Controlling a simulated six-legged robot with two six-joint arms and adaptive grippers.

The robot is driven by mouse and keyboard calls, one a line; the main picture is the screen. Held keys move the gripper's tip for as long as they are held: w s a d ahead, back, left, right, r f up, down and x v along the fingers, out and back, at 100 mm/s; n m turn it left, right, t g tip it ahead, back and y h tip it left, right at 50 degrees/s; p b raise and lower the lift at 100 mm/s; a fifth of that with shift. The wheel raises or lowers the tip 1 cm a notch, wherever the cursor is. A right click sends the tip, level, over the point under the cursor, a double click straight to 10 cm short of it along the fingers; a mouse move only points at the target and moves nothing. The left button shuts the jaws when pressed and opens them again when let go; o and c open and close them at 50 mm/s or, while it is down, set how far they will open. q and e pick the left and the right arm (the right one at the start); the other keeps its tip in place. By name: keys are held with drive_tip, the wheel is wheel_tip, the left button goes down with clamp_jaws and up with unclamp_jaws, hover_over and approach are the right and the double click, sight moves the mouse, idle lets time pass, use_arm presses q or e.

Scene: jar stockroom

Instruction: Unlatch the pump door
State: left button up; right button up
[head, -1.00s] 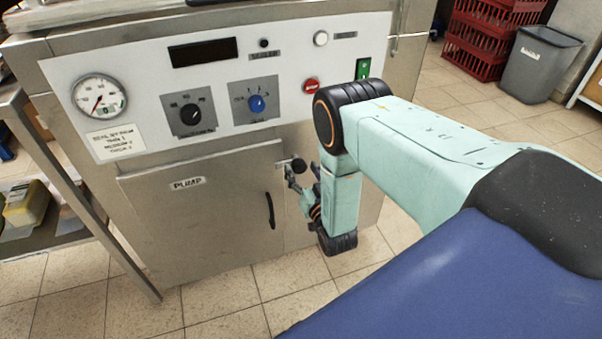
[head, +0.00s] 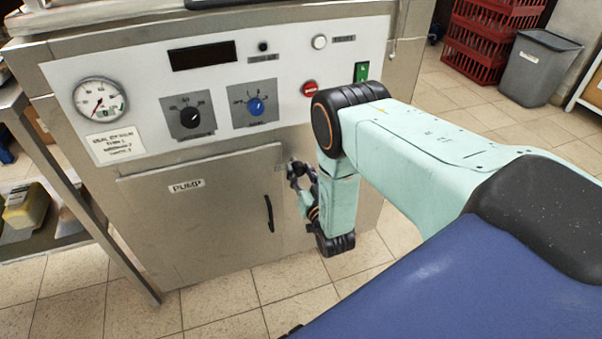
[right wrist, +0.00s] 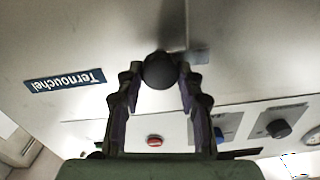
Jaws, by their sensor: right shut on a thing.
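The grey metal pump door (head: 205,225), with its PUMP label and black bar handle (head: 269,213), sits closed in the machine front. My right gripper (head: 296,170) is at the upper right edge of the door, partly hidden by its own wrist. In the right wrist view, a round black knob (right wrist: 160,70) sits between the fingertips of this gripper (right wrist: 158,76), which is shut on it. The knob is not clear in the head view, and the rest of the latch is hidden. My left gripper is not in view.
Above the door is a white control panel (head: 140,86) with a gauge, dials and buttons, including a red one (head: 310,89). A metal side table (head: 70,228) stands at the left. Red crates (head: 480,40) and a grey bin (head: 535,75) are at the back right.

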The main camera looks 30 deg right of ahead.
drive_tip(key=shift+n, duration=0.5)
drive_tip(key=n+p, duration=0.1)
drive_tip(key=n, duration=0.2)
drive_tip(key=shift+n, duration=0.4)
drive_tip(key=n+p, duration=0.1)
drive_tip(key=n, duration=0.3)
drive_tip(key=shift+a, duration=0.1)
drive_tip(key=n+p, duration=0.1)
drive_tip(key=n, duration=0.4)
drive_tip(key=shift+f+n, duration=0.1)
drive_tip(key=shift+n, duration=1.9)
drive_tip(key=shift+p, duration=0.3)
drive_tip(key=o, duration=1.2)
